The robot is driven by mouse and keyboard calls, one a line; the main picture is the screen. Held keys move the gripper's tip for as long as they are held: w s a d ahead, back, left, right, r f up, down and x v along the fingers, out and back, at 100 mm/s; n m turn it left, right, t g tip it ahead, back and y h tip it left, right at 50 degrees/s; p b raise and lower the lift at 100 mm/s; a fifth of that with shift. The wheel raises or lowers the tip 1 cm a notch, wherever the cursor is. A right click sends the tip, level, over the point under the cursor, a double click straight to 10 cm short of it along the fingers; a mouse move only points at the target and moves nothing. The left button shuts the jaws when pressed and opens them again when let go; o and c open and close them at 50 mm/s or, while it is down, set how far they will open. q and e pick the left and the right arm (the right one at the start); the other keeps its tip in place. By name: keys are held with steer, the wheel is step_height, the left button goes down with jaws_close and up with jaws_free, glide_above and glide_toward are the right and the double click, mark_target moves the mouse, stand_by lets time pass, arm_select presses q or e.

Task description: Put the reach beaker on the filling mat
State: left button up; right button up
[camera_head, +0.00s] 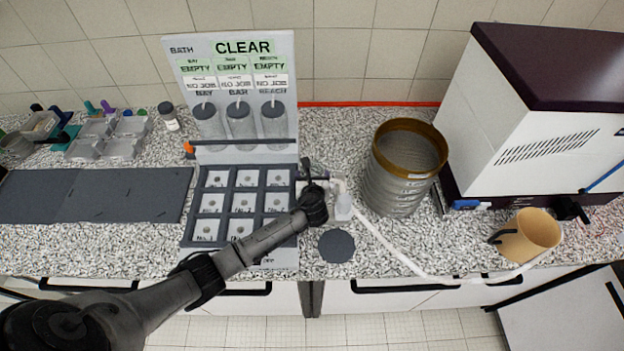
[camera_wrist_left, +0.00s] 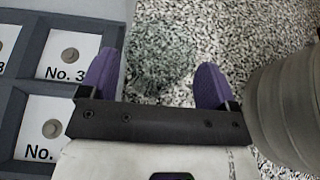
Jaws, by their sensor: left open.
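A small clear beaker (camera_head: 343,207), which I take for the reach beaker, stands on the speckled counter between the tile tray and the sieve stack. In the left wrist view a faint clear glass shape (camera_wrist_left: 160,65) shows beyond and between my fingertips. The dark round mat (camera_head: 337,245), which I take for the filling mat, lies bare just in front of the beaker. My left gripper (camera_head: 318,182) is beside the beaker, its fingers mostly hidden in the head view. Its two purple fingers (camera_wrist_left: 157,84) are wide apart with nothing clamped between them. My right gripper is not in view.
The numbered tile tray (camera_head: 208,190) is close on the left. The sieve stack (camera_head: 400,170) is close on the right and shows in the wrist view (camera_wrist_left: 290,105). A white hose (camera_head: 395,248) runs right toward a tan jug (camera_head: 528,237). A grey mat (camera_head: 95,195) lies far left.

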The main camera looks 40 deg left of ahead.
mark_target(312, 171)
arm_select(q)
steer(key=shift+b+x, duration=0.3)
steer(key=shift+x, duration=1.75)
steer(key=c, duration=0.8)
